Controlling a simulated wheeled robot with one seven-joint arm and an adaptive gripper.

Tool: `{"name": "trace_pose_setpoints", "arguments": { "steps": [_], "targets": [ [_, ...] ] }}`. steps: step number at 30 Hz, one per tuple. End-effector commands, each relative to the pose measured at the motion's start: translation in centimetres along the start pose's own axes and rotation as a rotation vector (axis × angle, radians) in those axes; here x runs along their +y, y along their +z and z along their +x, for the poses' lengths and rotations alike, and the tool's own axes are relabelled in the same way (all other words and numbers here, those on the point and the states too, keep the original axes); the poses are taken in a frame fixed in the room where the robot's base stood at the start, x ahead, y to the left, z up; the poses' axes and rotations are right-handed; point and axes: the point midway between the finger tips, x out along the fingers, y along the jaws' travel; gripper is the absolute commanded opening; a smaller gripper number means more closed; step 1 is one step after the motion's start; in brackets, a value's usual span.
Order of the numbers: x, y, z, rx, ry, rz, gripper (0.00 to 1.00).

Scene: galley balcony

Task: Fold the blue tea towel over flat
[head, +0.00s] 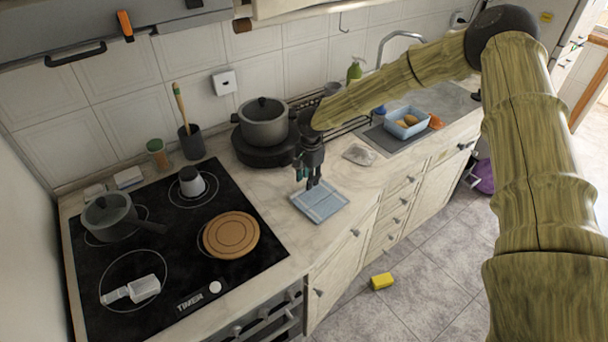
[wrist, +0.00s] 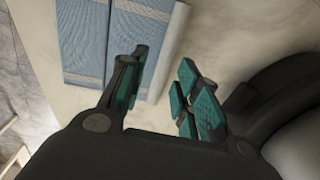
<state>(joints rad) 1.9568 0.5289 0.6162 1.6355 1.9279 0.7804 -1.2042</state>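The blue tea towel (head: 322,206) lies on the pale counter to the right of the hob, near the counter's front edge. In the wrist view the towel (wrist: 84,42) is light blue with paler stripes, and its right edge looks raised or rolled. My gripper (head: 312,184) points down at the towel's far part in the head view. In the wrist view my gripper (wrist: 163,62) has its fingers apart with nothing between them. The towel's rolled edge reaches close to the left finger; I cannot tell whether they touch.
A grey pot (head: 264,124) stands behind my gripper. A black hob (head: 185,265) to the left carries a saucepan (head: 108,216), a moka pot (head: 191,182) and a round wooden board (head: 231,236). A clear packet (head: 360,155) lies to the right. A yellow sponge (head: 381,281) is on the floor.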

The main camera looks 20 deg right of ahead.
Motion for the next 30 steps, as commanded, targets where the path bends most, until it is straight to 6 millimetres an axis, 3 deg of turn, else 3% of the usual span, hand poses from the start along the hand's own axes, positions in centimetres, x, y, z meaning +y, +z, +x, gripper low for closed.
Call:
{"name": "trace_pose_setpoints", "arguments": {
  "steps": [18, 30],
  "targets": [
    [-1.5, 0.1, 3.0, 0.000, 0.346, 0.000, 0.32],
    [-1.8, 0.1, 3.3, 0.000, 0.417, -0.001, 0.32]
  ]
}}
